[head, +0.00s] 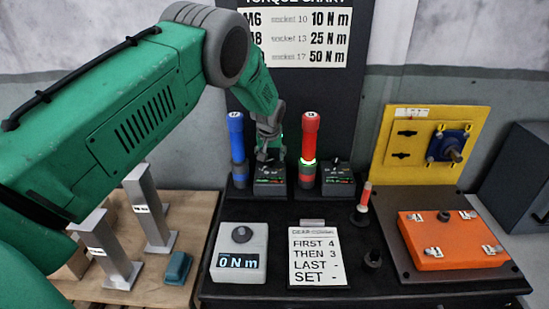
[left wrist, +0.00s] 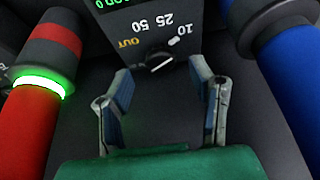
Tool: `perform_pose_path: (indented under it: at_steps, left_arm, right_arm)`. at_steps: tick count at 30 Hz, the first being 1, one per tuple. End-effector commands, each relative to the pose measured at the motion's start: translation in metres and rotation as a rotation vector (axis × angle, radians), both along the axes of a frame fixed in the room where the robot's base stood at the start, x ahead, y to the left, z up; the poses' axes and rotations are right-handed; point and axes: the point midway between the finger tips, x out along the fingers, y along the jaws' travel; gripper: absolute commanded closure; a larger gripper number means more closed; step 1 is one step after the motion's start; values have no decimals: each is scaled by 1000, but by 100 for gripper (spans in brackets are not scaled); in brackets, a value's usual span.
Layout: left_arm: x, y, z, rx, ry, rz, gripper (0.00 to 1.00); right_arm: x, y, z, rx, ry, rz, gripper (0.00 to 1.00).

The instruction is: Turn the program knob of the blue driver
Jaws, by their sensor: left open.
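The blue driver (head: 237,150) stands upright in the rack, left of the red driver (head: 309,145). In the left wrist view the blue driver (left wrist: 290,75) is at right and the red one (left wrist: 42,100) at left. Between them is a dark control box (head: 270,182) with a small program knob (left wrist: 160,62); its dial reads OUT, 10, 25, 50. The knob's exact setting is hard to tell. My left gripper (left wrist: 160,78) is open, its fingers on either side of the knob's near side, with nothing held. In the head view the left gripper (head: 268,152) hangs over the box. My right gripper is out of view.
A grey tester (head: 239,252) reads 0 N m. A second control box (head: 337,180) is right of the red driver. An orange case (head: 450,240) and yellow panel (head: 430,150) stand at right, metal posts (head: 150,210) at left.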

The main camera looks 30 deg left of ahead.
Motion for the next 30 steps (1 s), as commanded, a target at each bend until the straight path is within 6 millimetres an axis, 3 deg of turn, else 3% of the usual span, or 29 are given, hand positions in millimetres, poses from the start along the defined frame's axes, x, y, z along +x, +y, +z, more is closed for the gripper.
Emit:
perform_pose_path:
  at_steps: [6, 16, 17, 21, 30]
  left_arm:
    - [8, -5, -18, 9, 3, -1, 50]
    - [9, -11, -19, 18, 4, -2, 50]
    - [9, -9, -19, 15, 3, -2, 53]
    - [10, -4, -21, 6, 0, -1, 100]
    - [13, -2, -24, 9, 0, -1, 100]
  right_arm:
    - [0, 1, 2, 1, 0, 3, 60]
    - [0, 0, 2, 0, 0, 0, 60]
    - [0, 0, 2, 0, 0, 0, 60]
    - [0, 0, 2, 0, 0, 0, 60]
    - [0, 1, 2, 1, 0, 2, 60]
